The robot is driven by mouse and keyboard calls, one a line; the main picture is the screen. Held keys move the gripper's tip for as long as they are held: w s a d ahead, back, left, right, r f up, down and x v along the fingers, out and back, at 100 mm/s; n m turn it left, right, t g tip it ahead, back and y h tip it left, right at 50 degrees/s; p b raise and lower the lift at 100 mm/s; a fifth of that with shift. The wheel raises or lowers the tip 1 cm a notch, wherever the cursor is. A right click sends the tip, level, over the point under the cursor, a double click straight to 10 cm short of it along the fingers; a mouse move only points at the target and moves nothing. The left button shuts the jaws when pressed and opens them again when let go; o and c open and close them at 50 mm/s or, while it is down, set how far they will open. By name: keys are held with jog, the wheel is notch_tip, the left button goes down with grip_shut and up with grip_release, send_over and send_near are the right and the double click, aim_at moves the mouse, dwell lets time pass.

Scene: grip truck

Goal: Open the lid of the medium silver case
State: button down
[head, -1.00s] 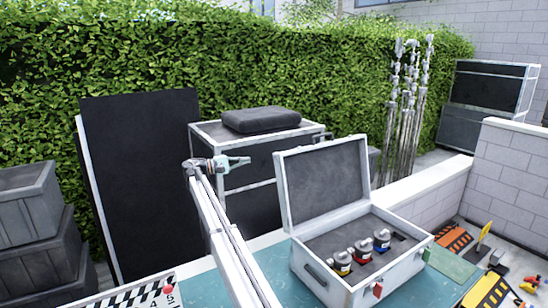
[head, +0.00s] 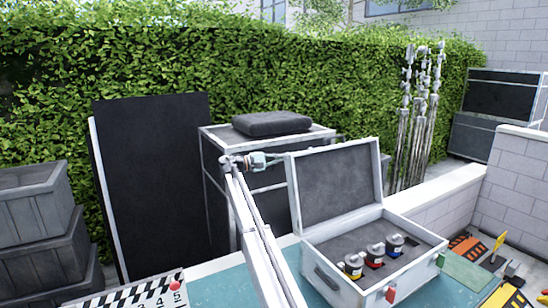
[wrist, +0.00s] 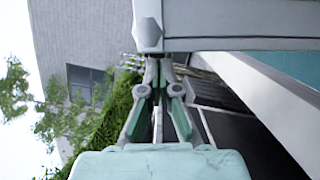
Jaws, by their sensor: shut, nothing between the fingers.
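The silver case (head: 415,270) stands on the teal surface with its lid (head: 342,188) raised, close to upright and leaning slightly back. Its dark lining holds several small items with yellow, red and blue bands. My gripper (head: 283,156) is at the lid's upper left edge, with its fingertips partly hidden behind the lid. In the wrist view my gripper (wrist: 166,68) is shut and empty. Its tips are just below a pale metal edge with a corner, apparently the lid (wrist: 148,36); I cannot tell whether they touch it.
A large dark case (head: 217,180) with a black cushion (head: 272,123) stands behind. A tall black panel (head: 155,185) and stacked grey crates (head: 35,205) are at the left. A clapperboard (head: 130,296) lies at the front left. A low white wall (head: 440,200) runs behind the right side.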

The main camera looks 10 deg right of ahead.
aim_at(290, 157)
jog(key=shift+s+d, duration=0.2)
jog(key=shift+s, duration=0.15)
jog(key=s+b, duration=0.1)
jog(key=s, duration=0.1)
jog(key=s+d+r+m+b, duration=0.1)
jog(key=s+b, duration=0.1)
jog(key=s+d+r+m+b, duration=0.1)
jog(key=s, duration=0.1)
jog(key=shift+s+r+y, duration=0.15)
jog(key=shift+r+y, duration=0.05)
jog(key=shift+y, duration=0.1)
jog(key=shift+d+r+m, duration=0.1)
jog(key=shift+r+m, duration=0.05)
jog(key=shift+m, duration=0.15)
